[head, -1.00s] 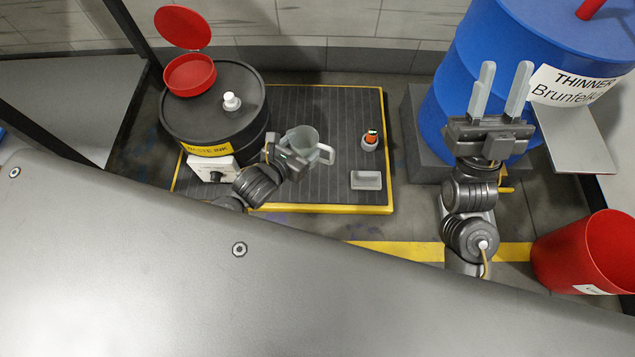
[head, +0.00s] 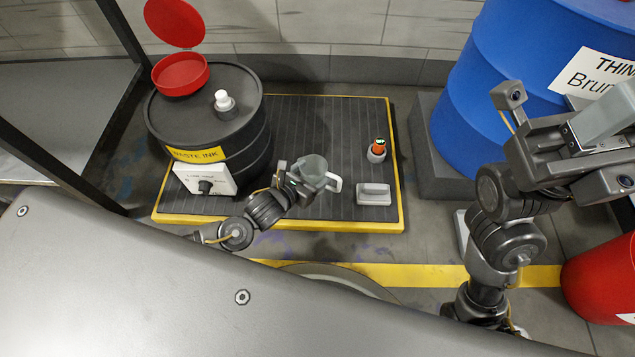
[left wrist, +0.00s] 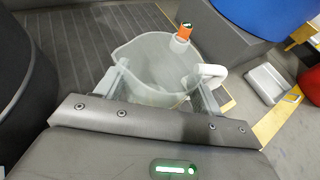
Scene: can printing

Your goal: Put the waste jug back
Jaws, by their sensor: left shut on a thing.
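The waste jug (head: 312,167) is a translucent grey jug with a white handle on its right. My left gripper (head: 303,172) is shut on it and holds it over the dark ribbed platform, to the right of the waste ink drum (head: 228,135). In the left wrist view the jug (left wrist: 155,65) sits upright between the two fingers, its open top showing and no clear contents. My right gripper (head: 590,150) is at the right edge of the head view, in front of the blue drum. Its fingers are partly cut off and their gap is not clear.
The yellow-edged platform (head: 340,215) also carries an orange-topped device (head: 377,150) and a light grey block (head: 375,194). An open red funnel (head: 182,76) tops the waste drum. A blue thinner drum (head: 475,90) and a red bin (head: 600,275) stand on the right.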

